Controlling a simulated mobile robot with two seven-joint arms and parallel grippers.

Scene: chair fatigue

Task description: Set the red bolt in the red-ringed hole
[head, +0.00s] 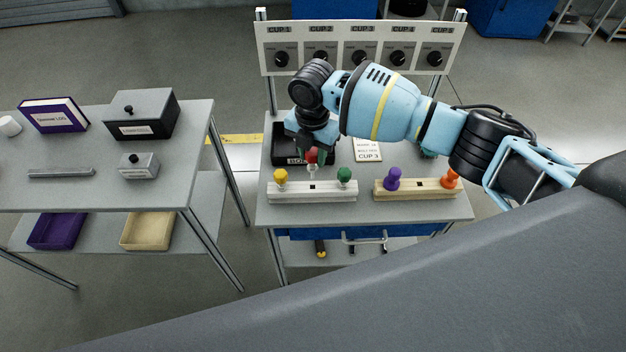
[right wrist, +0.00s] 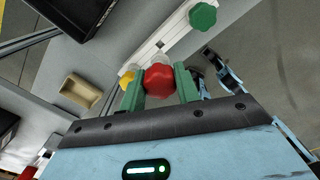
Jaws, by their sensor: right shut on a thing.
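The red bolt (head: 311,156) has a red head and a pale shank pointing down. It also shows in the right wrist view (right wrist: 160,80), between two green fingers. My right gripper (head: 313,152) is shut on its head and holds it near the white block (head: 325,194), over its middle part, between a yellow-headed bolt (head: 280,176) and a green-headed bolt (head: 344,175). I cannot tell whether the shank touches the block. No red-ringed hole can be made out; the bolt and fingers may hide it. My left gripper is out of view.
A wooden block (head: 420,193) with purple (head: 393,178) and orange (head: 450,177) bolts stands to the right. A black bin (head: 285,158) and a CUP 3 card (head: 367,150) lie behind. A dial panel (head: 360,50) rises at the back. A second table (head: 90,185) stands left.

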